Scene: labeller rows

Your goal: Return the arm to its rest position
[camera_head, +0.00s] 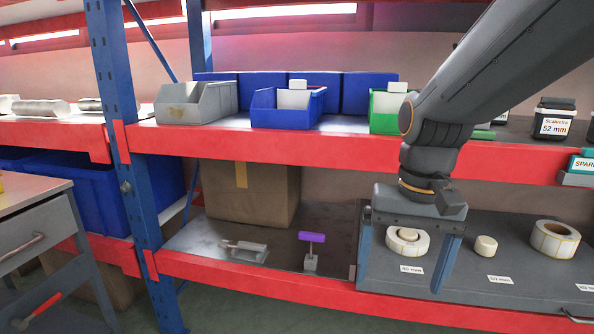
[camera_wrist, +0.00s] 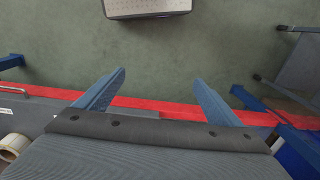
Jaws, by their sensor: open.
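My gripper (camera_head: 402,262) hangs from my dark grey arm at the right of the head view, in front of the lower shelf. Its two blue fingers are wide apart, and nothing is between them. A white label roll (camera_head: 408,243) shows behind the fingers, on the grey lower shelf surface. In the wrist view my gripper (camera_wrist: 157,82) is also open and empty, with the red shelf edge (camera_wrist: 155,104) and green floor beyond it.
On the lower shelf are a small roll (camera_head: 485,246), a larger roll (camera_head: 554,240), a purple-handled tool (camera_head: 311,242) and a cardboard box (camera_head: 252,192). Bins, including a blue one (camera_head: 287,108), stand on the upper shelf. A blue post (camera_head: 127,160) and grey drawer cart (camera_head: 40,235) are left.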

